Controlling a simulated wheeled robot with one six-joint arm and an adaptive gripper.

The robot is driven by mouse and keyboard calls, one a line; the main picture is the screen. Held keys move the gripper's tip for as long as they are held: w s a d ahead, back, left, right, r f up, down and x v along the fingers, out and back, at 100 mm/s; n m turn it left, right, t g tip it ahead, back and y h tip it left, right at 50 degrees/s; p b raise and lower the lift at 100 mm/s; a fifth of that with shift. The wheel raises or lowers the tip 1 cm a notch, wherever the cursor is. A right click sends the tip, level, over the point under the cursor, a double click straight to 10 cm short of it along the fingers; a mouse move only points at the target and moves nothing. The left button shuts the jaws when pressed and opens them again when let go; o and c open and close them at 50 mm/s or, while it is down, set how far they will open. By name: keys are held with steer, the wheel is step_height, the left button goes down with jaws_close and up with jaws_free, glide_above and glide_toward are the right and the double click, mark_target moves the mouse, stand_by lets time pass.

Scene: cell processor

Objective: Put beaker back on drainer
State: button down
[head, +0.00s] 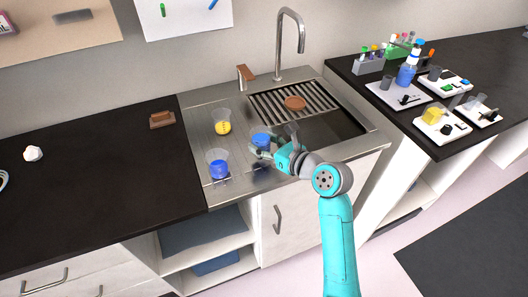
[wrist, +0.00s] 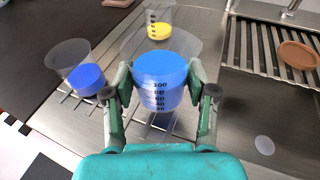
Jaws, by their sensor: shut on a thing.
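My gripper (head: 268,150) is shut on a clear beaker with blue contents (head: 261,138), at the left edge of the sink basin. In the wrist view the held beaker (wrist: 160,82) sits upright between both fingertips, its printed scale facing me. I cannot tell whether its base touches the steel below. A second blue beaker (head: 218,166) and a yellow beaker (head: 222,122) stand on the steel drainer (head: 200,133) left of the basin. Slots in the drainer show beneath the held beaker in the wrist view.
A slatted rack (head: 262,107) covers the back of the sink, with a round brown thing (head: 295,103) on it. A tall tap (head: 300,35) rises behind. The black counter (head: 90,165) at left is mostly clear. Lab devices (head: 402,90) crowd the right counter.

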steer(key=shift+f, duration=1.8)
steer(key=shift+f, duration=0.15)
steer(key=shift+c, duration=1.7)
jaws_free()
steer(key=shift+r, duration=0.2)
steer(key=v, duration=1.2)
steer(key=shift+f, duration=0.15)
